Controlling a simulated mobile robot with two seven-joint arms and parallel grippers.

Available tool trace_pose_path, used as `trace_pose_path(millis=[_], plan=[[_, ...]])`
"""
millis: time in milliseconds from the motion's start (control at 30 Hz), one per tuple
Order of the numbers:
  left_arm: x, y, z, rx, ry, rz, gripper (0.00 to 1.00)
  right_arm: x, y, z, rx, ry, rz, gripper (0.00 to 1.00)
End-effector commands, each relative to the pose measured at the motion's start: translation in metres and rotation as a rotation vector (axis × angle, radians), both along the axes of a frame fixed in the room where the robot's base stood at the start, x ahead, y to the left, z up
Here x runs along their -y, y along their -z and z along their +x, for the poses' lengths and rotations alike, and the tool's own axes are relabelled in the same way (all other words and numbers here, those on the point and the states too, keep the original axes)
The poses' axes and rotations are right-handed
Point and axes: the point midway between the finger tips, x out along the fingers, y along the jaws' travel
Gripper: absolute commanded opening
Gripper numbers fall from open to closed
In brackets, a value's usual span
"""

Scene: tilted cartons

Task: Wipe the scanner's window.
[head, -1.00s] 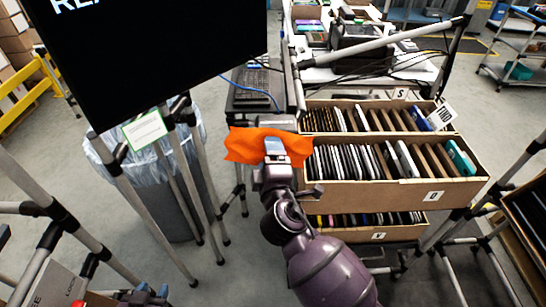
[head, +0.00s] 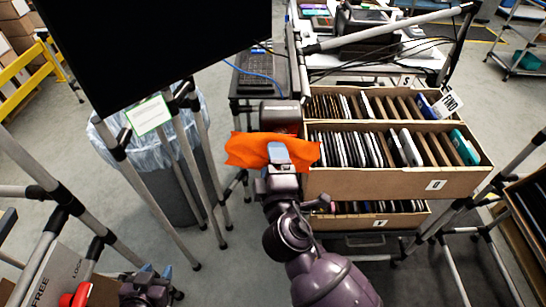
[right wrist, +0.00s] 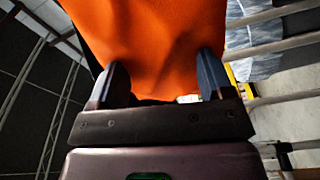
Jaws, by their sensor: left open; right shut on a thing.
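My right gripper (head: 278,155) is shut on an orange cloth (head: 248,150), which spreads out to both sides of the fingers. In the right wrist view the cloth (right wrist: 150,40) hangs between the two fingers (right wrist: 160,85). A dark grey box-shaped device (head: 280,112), apparently the scanner, sits just behind the cloth at the near end of the narrow stand. A reddish patch shows low on it. The cloth hides its lower part, and I cannot make out its window or whether the cloth touches it. My left gripper (head: 150,275) is open and empty at the bottom left.
Cartons of upright devices (head: 390,183) stand close to the right of the cloth. A black monitor (head: 170,45) hangs at upper left, above a lined bin (head: 150,150) and grey poles. A keyboard (head: 257,68) lies behind the scanner. Another carton (head: 50,280) is at bottom left.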

Motion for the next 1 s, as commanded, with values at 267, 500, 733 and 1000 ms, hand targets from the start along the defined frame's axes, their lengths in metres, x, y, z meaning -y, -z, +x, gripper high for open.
trace_pose_path(millis=[267, 500, 733, 1000], plan=[[0.000, 0.000, 0.000, -0.001, 0.000, 0.000, 0.43, 0.000, 0.000, -0.001, 0.000, 0.000, 0.000, 0.55], [0.000, 0.001, -0.001, -0.002, 0.000, 0.000, 0.43, 0.000, 0.001, -0.015, -0.001, 0.000, 0.000, 0.55], [0.000, 0.002, -0.001, -0.003, 0.000, 0.000, 0.43, 0.000, 0.000, -0.030, 0.000, 0.000, 0.000, 0.55], [0.000, 0.002, -0.001, -0.003, 0.000, 0.000, 0.43, 0.000, 0.000, -0.030, 0.000, 0.000, 0.000, 0.55]])
